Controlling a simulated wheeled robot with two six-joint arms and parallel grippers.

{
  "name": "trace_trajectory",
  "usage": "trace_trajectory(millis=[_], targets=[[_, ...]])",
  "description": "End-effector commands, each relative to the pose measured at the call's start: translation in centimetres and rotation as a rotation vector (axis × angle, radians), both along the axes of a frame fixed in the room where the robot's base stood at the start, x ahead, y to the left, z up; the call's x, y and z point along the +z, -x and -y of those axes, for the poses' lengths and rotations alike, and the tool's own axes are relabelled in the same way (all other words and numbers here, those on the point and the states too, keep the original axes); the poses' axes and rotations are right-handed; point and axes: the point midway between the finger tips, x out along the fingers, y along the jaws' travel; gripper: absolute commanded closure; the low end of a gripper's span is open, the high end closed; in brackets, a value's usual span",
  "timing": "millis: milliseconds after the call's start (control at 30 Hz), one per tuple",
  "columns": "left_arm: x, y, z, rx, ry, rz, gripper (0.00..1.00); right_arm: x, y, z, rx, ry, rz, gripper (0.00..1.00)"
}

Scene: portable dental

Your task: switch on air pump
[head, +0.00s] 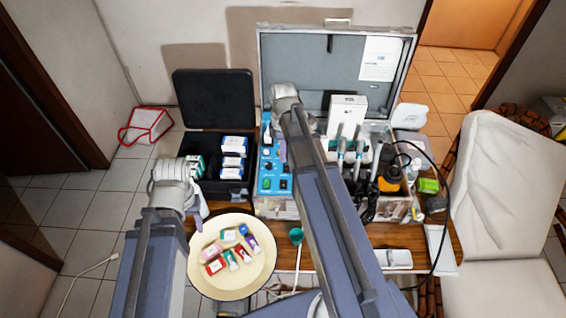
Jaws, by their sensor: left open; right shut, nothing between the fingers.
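A blue control panel (267,186) with small dark and green switches sits in the left part of the open grey case. I cannot tell which switch belongs to the air pump, nor whether it is on. My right arm reaches over the case, and its wrist is above the panel's far end. My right gripper (281,151) is shut and empty, pointing down over the panel, partly hidden by my arm. I cannot tell if it touches the panel. My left gripper (201,209) is open and empty, left of the case, between the black box and the round tray.
An open black box (207,186) with small cartons stands left of the case (336,75). A round cream tray (200,281) holds several small tubes and boxes. Handpieces, bottles and a black cable crowd the right. A white chair (508,190) stands at right.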

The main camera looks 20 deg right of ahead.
Motion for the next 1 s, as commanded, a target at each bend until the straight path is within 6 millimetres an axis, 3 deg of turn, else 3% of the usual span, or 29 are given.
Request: trace_trajectory(millis=[1000], targets=[[-13.0,0.0,0.0,-0.005,-0.001,0.0,0.5,-13.0,0.8,-0.4,-0.001,0.001,0.001,1.0]])
